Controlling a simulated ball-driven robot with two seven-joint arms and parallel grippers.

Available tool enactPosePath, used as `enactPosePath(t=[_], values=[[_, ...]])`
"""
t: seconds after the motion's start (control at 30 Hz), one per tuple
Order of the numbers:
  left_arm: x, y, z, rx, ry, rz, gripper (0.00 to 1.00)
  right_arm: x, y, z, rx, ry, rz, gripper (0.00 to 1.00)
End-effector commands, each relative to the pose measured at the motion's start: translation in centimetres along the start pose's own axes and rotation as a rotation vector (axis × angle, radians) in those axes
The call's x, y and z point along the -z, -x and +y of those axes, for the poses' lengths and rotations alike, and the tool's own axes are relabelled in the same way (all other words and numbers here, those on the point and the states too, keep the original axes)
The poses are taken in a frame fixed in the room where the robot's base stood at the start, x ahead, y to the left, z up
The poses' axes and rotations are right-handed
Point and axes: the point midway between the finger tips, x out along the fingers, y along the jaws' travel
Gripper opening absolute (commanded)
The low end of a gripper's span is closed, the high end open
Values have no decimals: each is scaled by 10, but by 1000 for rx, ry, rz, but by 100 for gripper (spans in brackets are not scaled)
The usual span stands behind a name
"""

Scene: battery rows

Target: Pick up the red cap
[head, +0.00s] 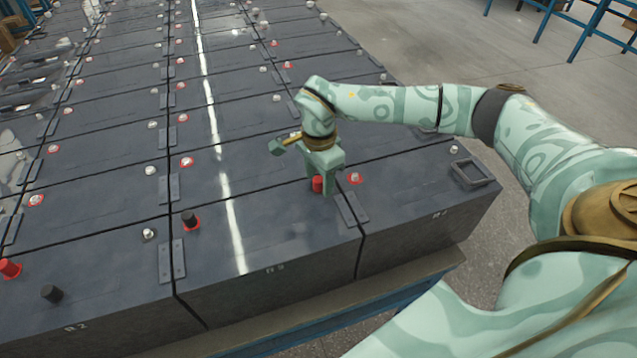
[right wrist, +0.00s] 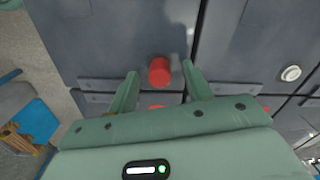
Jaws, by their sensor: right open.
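A red cap (head: 318,184) stands upright on the top of the front-row battery, beside the fingers of my right gripper (head: 326,181) in the head view. In the right wrist view the red cap (right wrist: 159,71) lies between the two spread fingertips, with a gap on each side. The right gripper is open and points down, low over the battery top; I cannot tell whether it touches the surface. A second red cap (head: 10,268) stands at the far left edge of the head view. My left gripper is not in view.
Black caps (head: 51,293) (head: 189,218) stand on batteries to the left. Rows of dark batteries with silver terminals and red rings fill the rack. Open floor (head: 450,50) lies beyond the right edge.

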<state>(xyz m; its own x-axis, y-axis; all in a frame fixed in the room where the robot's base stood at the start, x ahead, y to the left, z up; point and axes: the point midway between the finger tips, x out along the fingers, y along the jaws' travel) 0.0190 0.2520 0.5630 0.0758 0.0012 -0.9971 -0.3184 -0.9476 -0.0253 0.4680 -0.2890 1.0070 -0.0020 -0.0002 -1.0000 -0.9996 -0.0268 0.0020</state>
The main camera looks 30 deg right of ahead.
Motion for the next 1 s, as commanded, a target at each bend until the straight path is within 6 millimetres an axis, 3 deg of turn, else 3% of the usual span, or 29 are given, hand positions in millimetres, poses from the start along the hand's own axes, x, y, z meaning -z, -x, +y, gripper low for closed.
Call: enactPosePath(t=[0.23, 0.27, 0.4, 0.8, 1.0], values=[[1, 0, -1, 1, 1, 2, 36, 0, -3, 0, 2, -1, 0, 50], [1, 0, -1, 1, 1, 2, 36, 0, -3, 0, 2, -1, 0, 44], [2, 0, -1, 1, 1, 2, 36, 0, -3, 0, 2, -1, 0, 5], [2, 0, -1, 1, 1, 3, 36, 0, -1, -1, 2, -1, 0, 4], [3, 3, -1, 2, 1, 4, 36, 0, 19, -2, 6, -1, -1, 4]])
